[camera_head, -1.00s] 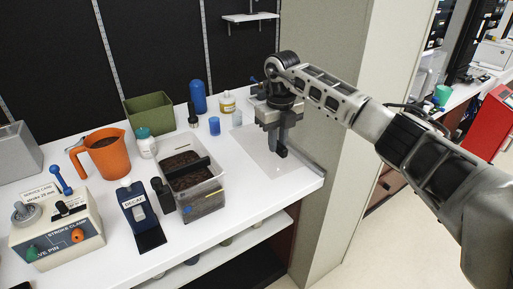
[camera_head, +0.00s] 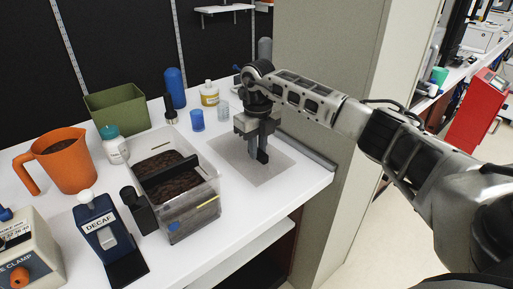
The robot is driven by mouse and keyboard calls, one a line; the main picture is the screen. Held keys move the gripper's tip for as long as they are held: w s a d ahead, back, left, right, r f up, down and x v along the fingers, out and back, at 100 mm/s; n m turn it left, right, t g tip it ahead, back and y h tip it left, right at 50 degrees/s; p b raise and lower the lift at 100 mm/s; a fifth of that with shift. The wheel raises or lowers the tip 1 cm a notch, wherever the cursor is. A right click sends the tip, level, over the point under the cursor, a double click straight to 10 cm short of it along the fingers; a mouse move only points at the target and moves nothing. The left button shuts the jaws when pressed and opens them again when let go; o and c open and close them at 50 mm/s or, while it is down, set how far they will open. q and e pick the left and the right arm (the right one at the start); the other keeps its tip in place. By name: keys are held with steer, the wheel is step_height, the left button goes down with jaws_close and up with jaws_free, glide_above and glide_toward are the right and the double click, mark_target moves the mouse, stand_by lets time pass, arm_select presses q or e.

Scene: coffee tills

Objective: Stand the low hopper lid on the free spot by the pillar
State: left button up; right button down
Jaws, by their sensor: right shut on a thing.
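My right gripper (camera_head: 256,158) is over the white counter beside the pillar, pointing down. It is shut on a small dark part that looks like the handle of a flat, grey, see-through sheet, which I take to be the hopper lid (camera_head: 236,162). The fingers hide much of that part. The sheet appears level at the counter top; I cannot tell whether it rests there or hangs just above. The pillar (camera_head: 330,190) stands right behind the counter's right end. My left gripper is not in view.
A clear hopper of coffee (camera_head: 194,217) with a black bar (camera_head: 168,173) stands left of the sheet. A blue cup (camera_head: 197,121), a small clear glass (camera_head: 223,108) and a yellow-labelled jar (camera_head: 209,94) stand behind. A DECAF unit (camera_head: 103,240) and orange jug (camera_head: 62,162) are farther left.

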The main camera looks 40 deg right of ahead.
steer(key=shift+r+p, duration=0.1)
steer(key=shift+p, duration=0.3)
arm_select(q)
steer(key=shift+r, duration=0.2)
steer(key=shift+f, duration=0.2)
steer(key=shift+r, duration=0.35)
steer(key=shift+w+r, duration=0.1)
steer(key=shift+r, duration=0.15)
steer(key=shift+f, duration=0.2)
arm_select(e)
steer(key=shift+f, duration=0.3)
steer(key=shift+f+b, duration=0.3)
steer(key=shift+f, duration=0.4)
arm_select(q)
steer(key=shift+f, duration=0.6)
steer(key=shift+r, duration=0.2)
arm_select(e)
steer(key=shift+r, duration=0.25)
